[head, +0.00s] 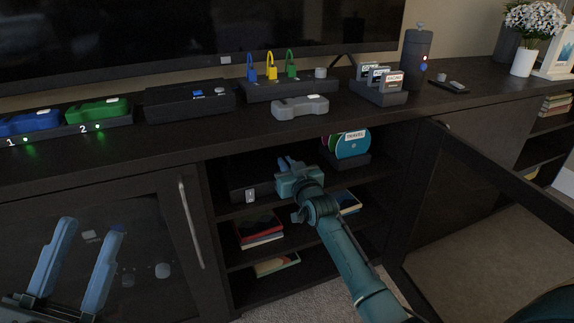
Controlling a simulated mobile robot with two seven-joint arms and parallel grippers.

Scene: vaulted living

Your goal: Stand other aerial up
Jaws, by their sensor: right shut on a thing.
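My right gripper (286,164) reaches into the open cabinet, over the upper shelf. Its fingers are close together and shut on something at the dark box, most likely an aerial. The held part is dark and hidden by the fingers, so its tilt cannot be told. The dark box (236,182) sits on the left of that shelf, with a small white mark on its front. No second aerial can be made out against the dark cabinet. My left gripper (86,245) is open and empty, in front of the left glass door.
The right cabinet door (490,180) stands open. A disc rack (347,160) is right of my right gripper. Books (260,228) lie on the shelf below. The cabinet top holds controllers (98,110), a grey case (300,106), colored padlocks (271,66) and a dark cylinder (416,57).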

